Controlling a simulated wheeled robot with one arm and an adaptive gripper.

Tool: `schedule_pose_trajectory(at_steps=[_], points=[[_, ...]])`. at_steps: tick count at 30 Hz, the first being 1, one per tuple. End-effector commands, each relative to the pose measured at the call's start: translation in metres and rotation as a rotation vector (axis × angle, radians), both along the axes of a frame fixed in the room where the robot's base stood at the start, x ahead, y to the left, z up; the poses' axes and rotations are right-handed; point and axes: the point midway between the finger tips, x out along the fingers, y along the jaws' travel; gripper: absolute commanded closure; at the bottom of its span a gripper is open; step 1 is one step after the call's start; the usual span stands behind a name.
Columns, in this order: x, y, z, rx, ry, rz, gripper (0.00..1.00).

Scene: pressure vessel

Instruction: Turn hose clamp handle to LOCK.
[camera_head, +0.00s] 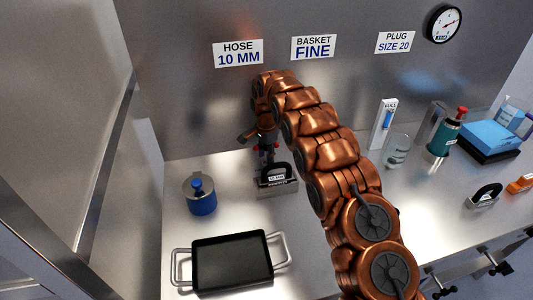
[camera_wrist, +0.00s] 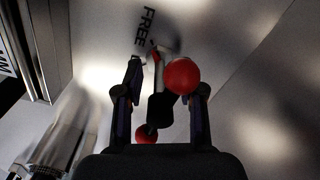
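The clamp handle shows in the wrist view as a dark bar with a large red ball (camera_wrist: 182,77) at its upper end. A smaller red ball (camera_wrist: 147,134) shows lower down; I cannot tell whether it is on the same bar. The word FREE (camera_wrist: 145,25) is on the surface beyond; no LOCK mark is visible. My gripper (camera_wrist: 164,88) is open, with its fingers apart on both sides of the dark bar. In the head view my gripper (camera_head: 258,138) is at the back of the bench beside small red parts, and my arm hides part of the area.
A black looped part on a labelled block (camera_head: 277,189) stands just in front of my gripper. A blue-knobbed pot (camera_head: 202,197) is to the left, and a black tray with handles (camera_head: 232,262) is at the front. A beaker (camera_head: 396,150) and bottle stand right. The wall is close behind.

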Motion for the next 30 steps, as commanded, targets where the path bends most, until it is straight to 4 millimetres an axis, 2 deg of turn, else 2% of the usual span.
schedule_pose_trajectory(at_steps=[7, 18, 30], points=[[-0.0001, -0.0001, -0.0012, 0.0, 0.0, 0.0, 0.61], [-0.0002, 0.0, -0.0013, -0.001, 0.001, 0.0, 0.99], [-0.0001, 0.0, -0.0021, 0.0, 0.0, 0.011, 1.0]])
